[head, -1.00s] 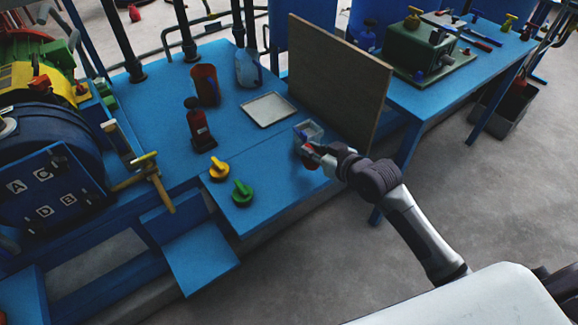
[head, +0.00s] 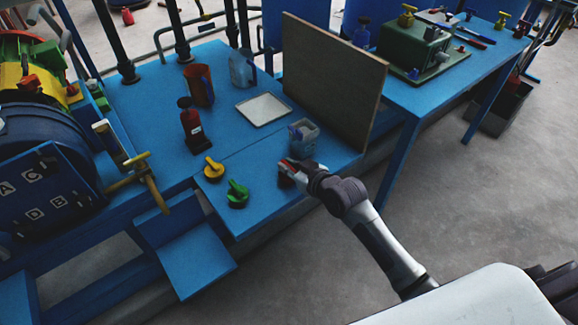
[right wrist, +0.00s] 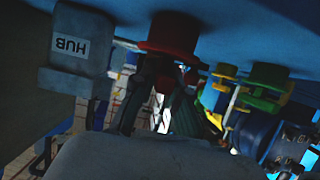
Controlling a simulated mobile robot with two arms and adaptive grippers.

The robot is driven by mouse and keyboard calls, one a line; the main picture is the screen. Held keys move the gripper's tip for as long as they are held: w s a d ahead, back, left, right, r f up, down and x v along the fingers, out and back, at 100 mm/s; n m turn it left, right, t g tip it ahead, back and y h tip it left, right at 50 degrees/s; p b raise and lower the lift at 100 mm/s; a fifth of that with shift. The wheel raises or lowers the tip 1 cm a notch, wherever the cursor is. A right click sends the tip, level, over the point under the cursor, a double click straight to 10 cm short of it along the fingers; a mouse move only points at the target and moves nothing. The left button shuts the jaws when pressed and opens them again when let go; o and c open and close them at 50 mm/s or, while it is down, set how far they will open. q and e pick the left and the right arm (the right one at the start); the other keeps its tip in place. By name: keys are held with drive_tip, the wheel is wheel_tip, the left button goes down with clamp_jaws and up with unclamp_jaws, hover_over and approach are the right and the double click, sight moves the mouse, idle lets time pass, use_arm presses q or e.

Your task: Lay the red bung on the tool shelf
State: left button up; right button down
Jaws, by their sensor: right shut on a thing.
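My right gripper (head: 298,170) is shut on the red bung (right wrist: 172,33), low over the front strip of the blue bench (head: 262,195), which I take for the tool shelf. In the right wrist view the bung sits between the fingers, close to the blue surface; I cannot tell whether it touches. In the head view the gripper largely hides it. A yellow bung (head: 213,170) and a green bung (head: 237,194) stand on the same strip, left of the gripper. My left gripper is not in view.
A grey bin (head: 304,140), marked HUB in the wrist view (right wrist: 80,50), stands just behind the gripper. A brown board (head: 332,85) rises behind it. A pale tray (head: 263,109), a dark red bottle (head: 192,127) and a red beaker (head: 199,85) stand farther back.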

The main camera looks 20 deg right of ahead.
drive_tip(key=c, duration=1.2)
unclamp_jaws()
drive_tip(key=shift+f, duration=0.1)
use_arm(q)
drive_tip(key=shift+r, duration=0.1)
use_arm(e)
drive_tip(key=shift+s+r, duration=0.15)
drive_tip(key=shift+r, duration=0.05)
drive_tip(key=p+v, duration=0.2)
drive_tip(key=v, duration=1)
drive_tip(key=s+d+f+m+g+h, duration=0.1)
drive_tip(key=s+d+f+g+h, duration=0.15)
drive_tip(key=f, duration=1.25)
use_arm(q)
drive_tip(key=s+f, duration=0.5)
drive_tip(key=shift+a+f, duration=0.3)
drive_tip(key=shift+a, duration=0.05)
use_arm(e)
drive_tip(key=s+f+g, duration=0.2)
drive_tip(key=s+f, duration=0.6)
drive_tip(key=s+a+f+g+h, duration=0.1)
drive_tip(key=s+f+g, duration=0.2)
drive_tip(key=s+f, duration=0.6)
drive_tip(key=s+a+f+g+h, duration=0.1)
drive_tip(key=s+f+g, duration=0.2)
drive_tip(key=s+f, duration=0.5)
drive_tip(key=shift+s+a+f+m+g, duration=0.2)
drive_tip(key=shift+a+f+m+g, duration=0.1)
drive_tip(key=shift+m, duration=0.1)
